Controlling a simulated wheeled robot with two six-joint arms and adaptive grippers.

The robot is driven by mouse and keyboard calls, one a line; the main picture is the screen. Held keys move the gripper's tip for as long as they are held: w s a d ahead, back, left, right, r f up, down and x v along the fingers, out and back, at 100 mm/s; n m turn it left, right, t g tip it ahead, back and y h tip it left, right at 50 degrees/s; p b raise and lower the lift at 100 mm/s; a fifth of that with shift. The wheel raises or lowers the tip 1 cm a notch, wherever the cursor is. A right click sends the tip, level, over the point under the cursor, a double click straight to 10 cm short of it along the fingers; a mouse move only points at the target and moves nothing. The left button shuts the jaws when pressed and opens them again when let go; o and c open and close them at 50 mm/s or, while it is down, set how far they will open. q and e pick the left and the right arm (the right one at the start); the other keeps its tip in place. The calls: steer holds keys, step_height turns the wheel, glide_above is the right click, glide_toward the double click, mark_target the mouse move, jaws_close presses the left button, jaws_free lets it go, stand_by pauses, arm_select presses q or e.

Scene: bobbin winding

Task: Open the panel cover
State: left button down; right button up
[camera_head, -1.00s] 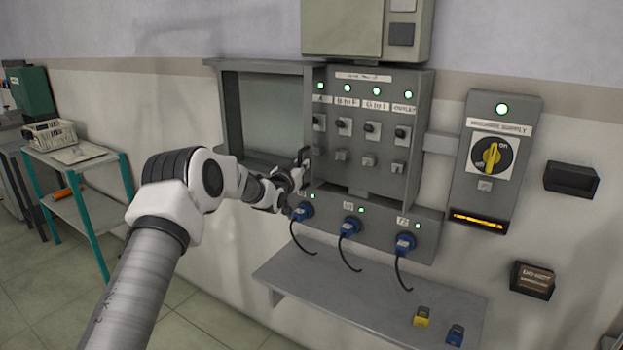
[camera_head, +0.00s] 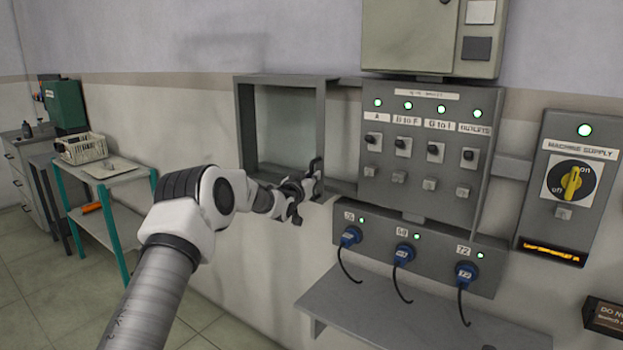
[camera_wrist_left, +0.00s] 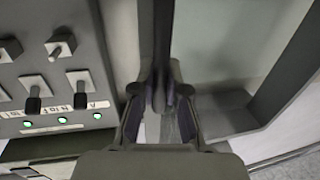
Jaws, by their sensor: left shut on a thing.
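The panel cover (camera_head: 246,130) is a grey rectangular frame with a pale, see-through pane, to the left of the switch panel (camera_head: 420,150) in the head view. My left gripper (camera_head: 308,188) is at the lower part of the frame's right side. In the wrist view, the left gripper (camera_wrist_left: 160,100) is shut on a dark upright bar (camera_wrist_left: 163,40) at the cover's edge. The pane shows to its right and the switch panel to its left. The fingers hide part of the bar. My right gripper is not in view.
Several blue plugs with cables sit in the socket box (camera_head: 425,250) below the panel, above a grey shelf (camera_head: 420,315). The machine supply box (camera_head: 568,190) is on the right. A rack (camera_head: 105,185) with a basket stands at left.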

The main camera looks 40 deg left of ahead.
arm_select(q)
steer(key=c, duration=1.2)
jaws_free()
steer(key=shift+d, duration=0.1)
steer(key=shift+s, duration=0.1)
steer(key=s, duration=0.4)
steer(key=s+d, duration=0.1)
steer(key=s, duration=0.2)
steer(key=s+d, duration=0.1)
steer(key=s, duration=0.3)
steer(key=shift+s+d, duration=0.15)
steer(key=shift+s, duration=0.15)
